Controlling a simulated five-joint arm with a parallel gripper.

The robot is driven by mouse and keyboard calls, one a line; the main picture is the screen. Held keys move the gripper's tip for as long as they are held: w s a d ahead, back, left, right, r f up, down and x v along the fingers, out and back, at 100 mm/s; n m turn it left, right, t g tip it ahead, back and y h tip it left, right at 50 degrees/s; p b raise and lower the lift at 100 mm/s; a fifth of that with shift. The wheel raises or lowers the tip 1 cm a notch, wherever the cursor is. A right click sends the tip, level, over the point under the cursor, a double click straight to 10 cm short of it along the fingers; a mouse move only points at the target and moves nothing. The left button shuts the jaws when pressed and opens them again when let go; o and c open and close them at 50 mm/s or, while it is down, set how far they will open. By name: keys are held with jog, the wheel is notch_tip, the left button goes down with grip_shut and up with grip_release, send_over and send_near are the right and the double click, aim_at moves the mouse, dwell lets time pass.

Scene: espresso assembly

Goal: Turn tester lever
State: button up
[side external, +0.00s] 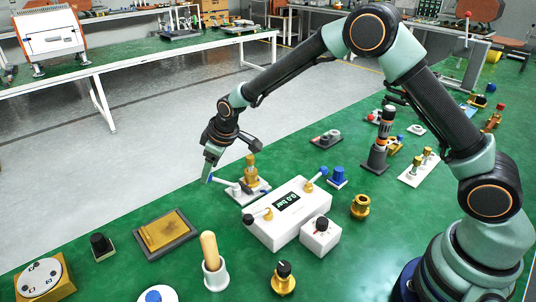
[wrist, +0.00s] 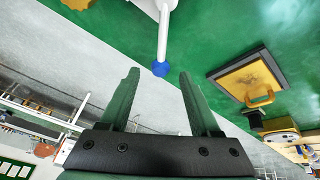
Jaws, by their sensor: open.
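The white tester box (side external: 288,212) with a "0.0 bar" display stands on the green bench. A blue-tipped lever (side external: 321,175) rises at its right end, and another short lever sits at its left end. Beside it, a brass fitting (side external: 250,170) stands on a white base, with a white blue-tipped lever (side external: 225,182) reaching left. My gripper (side external: 211,164) is open just above that lever's tip. In the wrist view, a white lever (wrist: 163,35) ends in a blue knob (wrist: 161,69) that appears between my open fingertips. Contact cannot be told.
A dark-framed tray with a brass-coloured pad (side external: 165,232) lies to the left, and also shows in the wrist view (wrist: 215,76). A wooden-handled tool in a white cup (side external: 215,275) and a small black-knobbed white box (side external: 320,238) stand nearer. The bench's far edge runs close behind my gripper.

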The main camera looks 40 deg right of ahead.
jog(key=v, duration=0.9)
jog(key=shift+r, duration=0.15)
jog(key=w+f+m, duration=0.1)
jog(key=f+m, duration=0.2)
jog(key=w+f+m, duration=0.2)
jog(key=f+m, duration=0.1)
jog(key=f, duration=0.1)
jog(key=w+a+f+m, duration=0.1)
jog(key=f+m, duration=0.2)
jog(key=f, duration=0.1)
jog(key=shift+w+m, duration=0.3)
jog(key=shift+m, duration=0.1)
dwell(0.4)
grip_shut()
jog(key=shift+s+a+f, duration=0.1)
jog(key=shift+s, duration=0.05)
dwell(1.1)
